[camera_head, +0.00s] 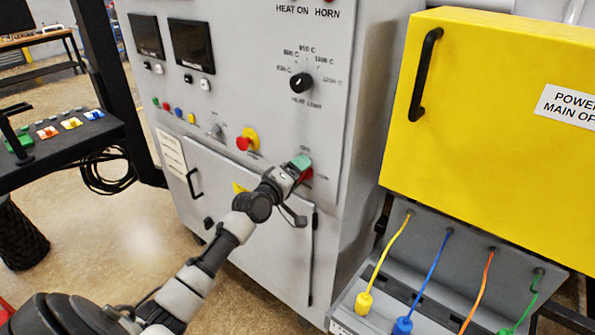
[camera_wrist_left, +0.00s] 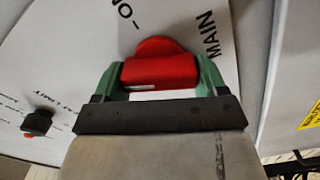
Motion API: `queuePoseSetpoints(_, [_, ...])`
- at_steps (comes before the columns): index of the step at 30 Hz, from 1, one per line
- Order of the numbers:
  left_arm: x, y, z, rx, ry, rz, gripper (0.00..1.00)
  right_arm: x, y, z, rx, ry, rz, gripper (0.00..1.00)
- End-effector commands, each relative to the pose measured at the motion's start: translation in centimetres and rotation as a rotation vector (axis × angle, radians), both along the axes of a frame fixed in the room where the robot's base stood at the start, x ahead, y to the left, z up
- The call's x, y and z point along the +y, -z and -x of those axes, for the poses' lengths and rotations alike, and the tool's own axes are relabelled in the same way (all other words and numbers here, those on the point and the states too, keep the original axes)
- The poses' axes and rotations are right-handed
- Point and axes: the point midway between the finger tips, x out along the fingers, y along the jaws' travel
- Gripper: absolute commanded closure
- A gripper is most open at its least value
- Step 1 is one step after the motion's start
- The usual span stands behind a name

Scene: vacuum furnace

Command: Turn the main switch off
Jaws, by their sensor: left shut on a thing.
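The main switch (camera_wrist_left: 158,64) is a red knob on the grey cabinet front. In the left wrist view the word "MAIN" stands to its right and an "O" mark stands above it. My left gripper (camera_wrist_left: 158,80) has its two green fingers on either side of the red knob and is shut on it. In the head view the left gripper (camera_head: 301,163) is at the lower right of the cabinet panel, with a bit of red showing beside it. Most of the switch is hidden there by the gripper. My right gripper is not in view.
The grey cabinet (camera_head: 270,60) carries a black heat-limit dial (camera_head: 301,83) and a red-and-yellow button (camera_head: 246,141). A yellow box (camera_head: 480,110) with a black handle is at the right, above several coloured cables. A dark control desk (camera_head: 75,135) is at the left. Floor shows between desk and cabinet.

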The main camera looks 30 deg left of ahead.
Motion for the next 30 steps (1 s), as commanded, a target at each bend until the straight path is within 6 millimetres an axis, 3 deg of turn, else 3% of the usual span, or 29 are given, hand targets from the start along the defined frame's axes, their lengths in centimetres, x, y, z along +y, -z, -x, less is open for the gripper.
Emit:
queuePoseSetpoints(15, [0.09, 0.17, -0.02, 0.026, -0.001, 0.346, 0.51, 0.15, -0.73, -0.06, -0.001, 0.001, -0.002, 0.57])
queuePoseSetpoints(30, [0.12, 0.25, -0.02, 0.031, -0.001, 0.414, 0.51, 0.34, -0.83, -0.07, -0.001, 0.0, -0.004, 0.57])
